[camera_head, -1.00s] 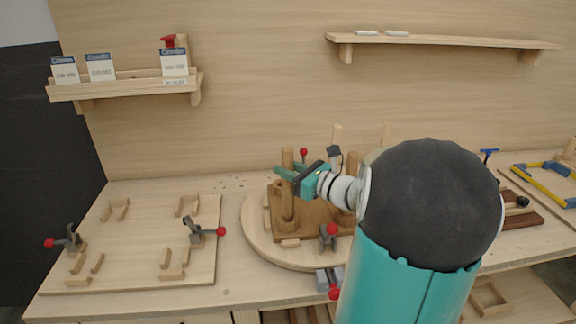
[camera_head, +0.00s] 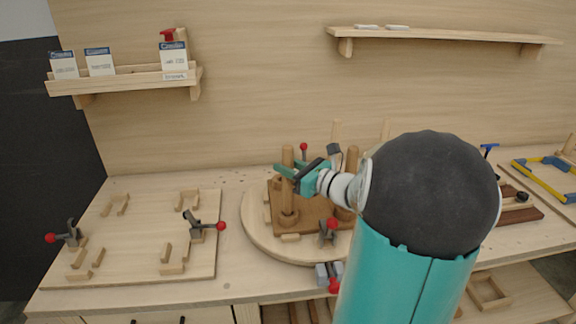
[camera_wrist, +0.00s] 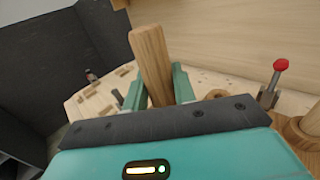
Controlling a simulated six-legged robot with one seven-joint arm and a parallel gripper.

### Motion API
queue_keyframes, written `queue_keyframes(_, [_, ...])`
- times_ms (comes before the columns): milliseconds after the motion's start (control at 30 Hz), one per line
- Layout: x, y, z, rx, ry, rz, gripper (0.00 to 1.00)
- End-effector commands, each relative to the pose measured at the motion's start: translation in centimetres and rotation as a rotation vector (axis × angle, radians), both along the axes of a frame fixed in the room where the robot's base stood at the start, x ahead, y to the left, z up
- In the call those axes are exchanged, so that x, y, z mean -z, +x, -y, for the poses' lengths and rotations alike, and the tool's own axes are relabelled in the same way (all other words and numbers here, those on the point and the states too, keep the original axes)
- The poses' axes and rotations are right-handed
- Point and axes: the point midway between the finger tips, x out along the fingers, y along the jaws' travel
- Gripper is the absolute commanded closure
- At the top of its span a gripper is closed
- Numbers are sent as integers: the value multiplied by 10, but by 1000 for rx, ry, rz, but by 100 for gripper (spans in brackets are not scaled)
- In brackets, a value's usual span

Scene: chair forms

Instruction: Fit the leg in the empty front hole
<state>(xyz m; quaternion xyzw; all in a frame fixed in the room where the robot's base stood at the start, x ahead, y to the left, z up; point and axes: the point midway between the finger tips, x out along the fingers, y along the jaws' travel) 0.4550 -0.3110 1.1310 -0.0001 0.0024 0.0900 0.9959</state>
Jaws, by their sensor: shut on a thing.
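My gripper (camera_head: 288,175) is shut on a round wooden leg (camera_head: 288,192), which stands nearly upright over the near left part of the brown chair seat (camera_head: 312,222). The leg also shows between my green fingers in the wrist view (camera_wrist: 152,62). Its lower end is at a round collar on the seat; I cannot tell whether it is inside the hole or resting on it. A second leg (camera_head: 351,163) stands upright on the seat to the right, partly behind my arm. My arm hides the seat's right side.
The seat lies on a round wooden turntable (camera_head: 256,234). Red-knobbed clamps (camera_head: 328,230) stand at its front and back (camera_wrist: 280,66). A board with wooden blocks and clamps (camera_head: 135,245) lies to the left. A shelf with cards (camera_head: 130,78) hangs above.

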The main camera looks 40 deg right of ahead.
Motion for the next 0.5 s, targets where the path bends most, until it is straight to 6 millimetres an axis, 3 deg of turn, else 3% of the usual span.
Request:
queue_keyframes(33, [1,0,0,0,0,0,100])
queue_keyframes(67, [1,0,0,0,0,0,72])
queue_keyframes(200, [1,0,0,0,0,0,48])
queue_keyframes(500, [1,-1,0,0,0,-1,48])
